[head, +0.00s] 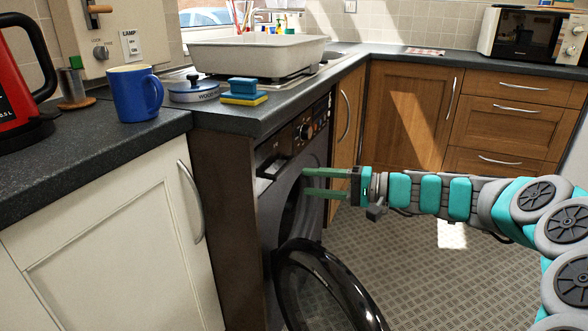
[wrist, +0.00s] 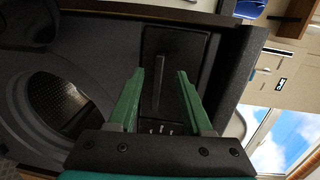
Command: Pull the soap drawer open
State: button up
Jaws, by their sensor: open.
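The soap drawer (head: 266,178) is at the upper left of the dark washing machine's front in the head view. In the wrist view its dark front (wrist: 186,62) carries a narrow raised handle (wrist: 158,84). My gripper (head: 304,182) has two green fingers and points left towards the drawer, apart from it in the head view. In the wrist view my gripper (wrist: 160,72) is open, with the fingertips either side of the handle's line and nothing held. The exact gap to the handle is hard to tell.
The washing machine's round door (head: 318,290) hangs open below my gripper. The worktop above holds a blue mug (head: 136,93), a sponge (head: 243,91) and a white basin (head: 255,55). The tiled floor (head: 425,265) is clear to the right of the door.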

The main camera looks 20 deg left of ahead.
jog(key=m+t+y, duration=0.1)
send_near(287, 168)
jog(key=a+p, duration=0.1)
jog(key=a, duration=0.7)
jog(key=shift+w+a, duration=0.1)
jog(key=shift+w, duration=0.05)
grip_shut()
dwell(1.1)
